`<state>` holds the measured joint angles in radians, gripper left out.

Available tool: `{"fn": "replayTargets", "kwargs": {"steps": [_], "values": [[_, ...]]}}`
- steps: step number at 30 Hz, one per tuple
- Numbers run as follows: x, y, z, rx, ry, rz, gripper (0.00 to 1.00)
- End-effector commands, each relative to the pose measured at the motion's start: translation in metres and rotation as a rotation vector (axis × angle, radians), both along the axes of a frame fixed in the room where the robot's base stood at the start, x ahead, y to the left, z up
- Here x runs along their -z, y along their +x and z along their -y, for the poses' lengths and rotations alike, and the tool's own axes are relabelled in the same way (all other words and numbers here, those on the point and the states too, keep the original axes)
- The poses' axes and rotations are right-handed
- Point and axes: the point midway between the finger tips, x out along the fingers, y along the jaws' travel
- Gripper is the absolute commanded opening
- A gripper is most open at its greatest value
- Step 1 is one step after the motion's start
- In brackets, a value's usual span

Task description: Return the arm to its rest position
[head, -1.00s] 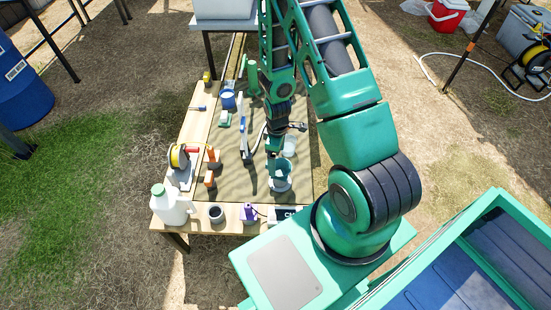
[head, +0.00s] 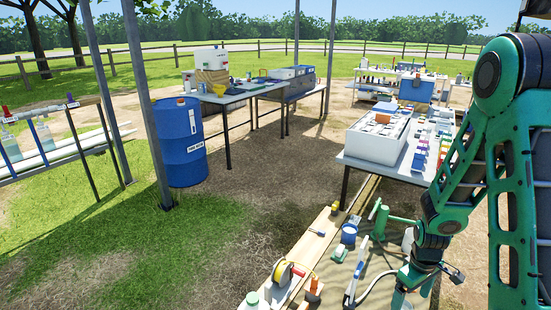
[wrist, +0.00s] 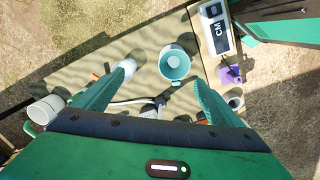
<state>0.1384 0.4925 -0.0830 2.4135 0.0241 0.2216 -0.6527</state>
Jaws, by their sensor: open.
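My arm (head: 440,215) reaches down over the near worktable at the right of the head view, folded at its elbow. The fingertips are cut off or hidden there. In the wrist view my gripper (wrist: 160,77) is open, with its two green fingers spread and nothing between them. A white and teal cup (wrist: 175,63) stands on the mat beyond the fingertips, apart from them.
A purple item (wrist: 230,74) and a white container (wrist: 46,110) lie near my fingers. A blue barrel (head: 181,145) stands left; grass beside the table is open.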

Motion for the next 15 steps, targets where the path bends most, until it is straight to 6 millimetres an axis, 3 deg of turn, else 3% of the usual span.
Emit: {"fn": "replayTargets", "kwargs": {"steps": [3,15], "values": [[-0.035,-0.007,0.009,0.082,-0.012,0.010,0.90],[-0.134,-0.057,0.029,0.375,-0.029,0.024,0.90]]}}
